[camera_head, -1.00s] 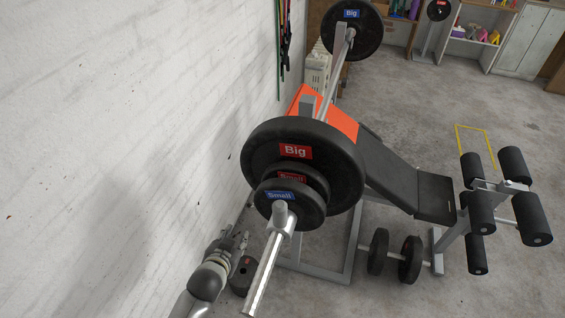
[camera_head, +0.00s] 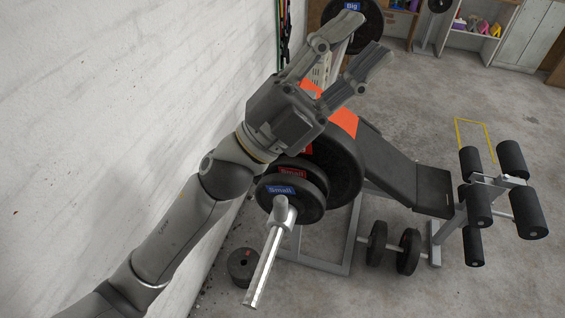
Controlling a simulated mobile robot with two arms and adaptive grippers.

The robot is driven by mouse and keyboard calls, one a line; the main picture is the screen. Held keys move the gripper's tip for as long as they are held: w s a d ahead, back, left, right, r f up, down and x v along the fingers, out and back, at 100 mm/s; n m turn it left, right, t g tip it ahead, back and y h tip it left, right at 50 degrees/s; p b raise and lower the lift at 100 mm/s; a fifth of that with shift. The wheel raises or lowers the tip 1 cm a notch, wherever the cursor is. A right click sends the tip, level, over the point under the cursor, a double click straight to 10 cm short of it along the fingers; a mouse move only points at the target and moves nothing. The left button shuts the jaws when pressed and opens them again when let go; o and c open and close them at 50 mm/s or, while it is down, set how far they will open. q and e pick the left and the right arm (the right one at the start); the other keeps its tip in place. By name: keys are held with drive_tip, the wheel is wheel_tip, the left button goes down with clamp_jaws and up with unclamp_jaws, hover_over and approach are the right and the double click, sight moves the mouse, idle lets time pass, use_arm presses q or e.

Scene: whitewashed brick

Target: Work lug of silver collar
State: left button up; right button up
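The silver collar (camera_head: 282,211) sits on the near end of the barbell sleeve (camera_head: 263,267), against the outermost small plate (camera_head: 288,196). Its lug shows as a short stub on top of the collar. My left gripper (camera_head: 362,55) is open and empty. It is raised in front of the barbell, above and beyond the collar, with its fingers pointing up and right. My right gripper is not in view.
The white brick wall (camera_head: 100,110) runs close along the left. The bench (camera_head: 410,180) with padded rollers (camera_head: 478,205) stands right of the plates. A dumbbell (camera_head: 392,248) and a dark round weight (camera_head: 242,265) are on the floor.

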use_arm(q)
drive_tip(key=s+d+m+g+y, duration=0.1)
drive_tip(key=s+d+m+g, duration=0.5)
drive_tip(key=m+g, duration=0.65)
drive_tip(key=s+d+f+m+g+y, duration=0.3)
drive_tip(key=s+f+m+g+y, duration=0.25)
drive_tip(key=s+f+y, duration=0.3)
drive_tip(key=t+y, duration=0.9)
drive_tip(key=y, duration=0.7)
hover_over(282, 198)
drive_tip(key=shift+m+h, duration=0.25)
drive_tip(key=shift+m, duration=0.05)
drive_tip(key=f, duration=1.1)
drive_tip(key=shift+s+d+f, duration=0.1)
drive_tip(key=shift+d+f, duration=0.15)
drive_tip(key=shift+a+f, duration=0.1)
drive_tip(key=shift+a, duration=0.1)
wheel_tip(282, 198, down, 9)
drive_tip(key=p, duration=0.3)
drive_tip(key=shift+f, duration=0.75)
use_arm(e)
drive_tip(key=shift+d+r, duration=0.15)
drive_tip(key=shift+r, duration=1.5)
